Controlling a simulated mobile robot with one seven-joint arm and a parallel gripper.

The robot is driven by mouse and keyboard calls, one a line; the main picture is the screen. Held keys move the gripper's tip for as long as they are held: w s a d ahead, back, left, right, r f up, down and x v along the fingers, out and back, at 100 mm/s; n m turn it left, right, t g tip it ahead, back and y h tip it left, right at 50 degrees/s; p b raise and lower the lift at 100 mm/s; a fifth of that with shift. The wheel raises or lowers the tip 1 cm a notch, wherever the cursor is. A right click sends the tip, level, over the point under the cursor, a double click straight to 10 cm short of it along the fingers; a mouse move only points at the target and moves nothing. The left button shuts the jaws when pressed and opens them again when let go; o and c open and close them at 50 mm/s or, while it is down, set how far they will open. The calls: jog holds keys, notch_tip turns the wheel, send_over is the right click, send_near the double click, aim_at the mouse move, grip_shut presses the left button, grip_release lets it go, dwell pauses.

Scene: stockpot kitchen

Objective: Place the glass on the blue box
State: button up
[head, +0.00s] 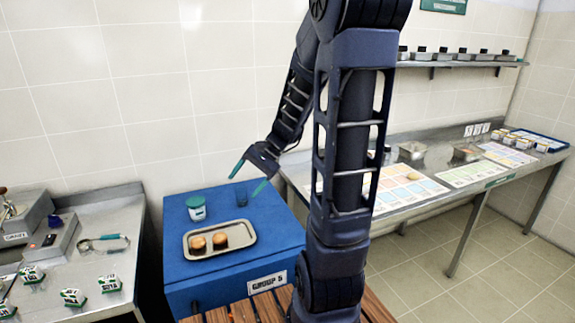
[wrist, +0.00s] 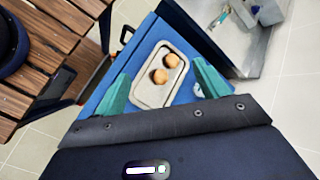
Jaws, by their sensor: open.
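The glass cannot be made out in that view.
A metal tray (head: 190,252) with two round buns lies on the box, beside a white cup with a teal lid (head: 196,208). A steel counter (head: 125,215) with small cartons stands left. A long steel table (head: 440,200) with coloured sheets stands right. Wooden slats (wrist: 40,55) are close by.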

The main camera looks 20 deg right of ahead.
jog(key=s+d+r+n+t+h, duration=0.5)
jog(key=s+d+r+n+h, duration=0.2)
jog(key=s, duration=0.5)
notch_tip(320, 180, up, 3)
jog(key=shift+d+f+h, duration=0.2)
jog(key=shift+d+h, duration=0.7)
